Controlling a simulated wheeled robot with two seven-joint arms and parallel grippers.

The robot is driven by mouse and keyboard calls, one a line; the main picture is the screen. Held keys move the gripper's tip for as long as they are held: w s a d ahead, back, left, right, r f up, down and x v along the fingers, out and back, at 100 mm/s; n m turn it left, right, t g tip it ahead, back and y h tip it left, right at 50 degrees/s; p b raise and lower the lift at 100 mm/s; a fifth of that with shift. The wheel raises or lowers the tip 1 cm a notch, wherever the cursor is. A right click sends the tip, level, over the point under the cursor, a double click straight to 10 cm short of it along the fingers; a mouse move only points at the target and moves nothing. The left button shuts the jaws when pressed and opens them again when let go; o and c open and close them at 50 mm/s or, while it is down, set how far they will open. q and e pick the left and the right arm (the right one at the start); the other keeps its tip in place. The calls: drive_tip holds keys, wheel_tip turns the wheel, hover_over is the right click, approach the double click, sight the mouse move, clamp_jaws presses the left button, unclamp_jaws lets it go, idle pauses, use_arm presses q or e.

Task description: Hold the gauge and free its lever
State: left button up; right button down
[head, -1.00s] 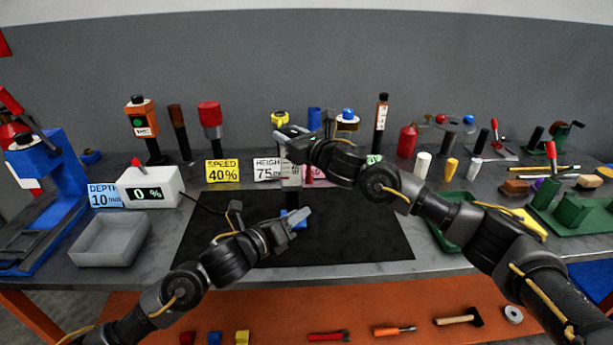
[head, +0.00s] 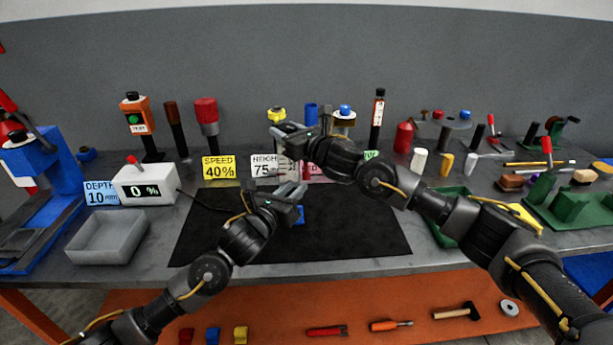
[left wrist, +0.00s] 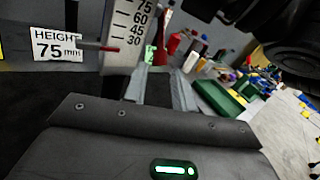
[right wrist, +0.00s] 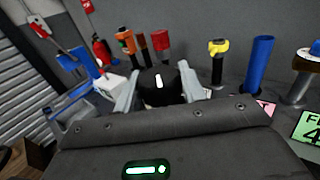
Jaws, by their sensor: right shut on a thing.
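The gauge (left wrist: 122,38) is a pale upright with a number scale, close in the left wrist view. A thin red pointer (left wrist: 98,47) crosses its lower part. In the head view, its upright is mostly hidden behind my grippers, with a bit of blue (head: 299,216) below. My right gripper (head: 276,132) is at its top, shut on a black knob with a white mark (right wrist: 158,82). My left gripper (head: 299,190) is low in front of the gauge, its fingers (left wrist: 168,88) apart with nothing seen between them. I cannot make out the lever for certain.
A black mat (head: 350,240) lies under the work. A card reading HEIGHT 75 mm (head: 264,168) stands behind. A white box reading 0 % (head: 146,187), with a cable toward the mat, and a grey tray (head: 105,245) are at left. The mat's right front is clear.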

sight(304, 178)
use_arm(q)
drive_tip(key=x, duration=0.7)
drive_tip(key=shift+s, duration=0.1)
clamp_jaws()
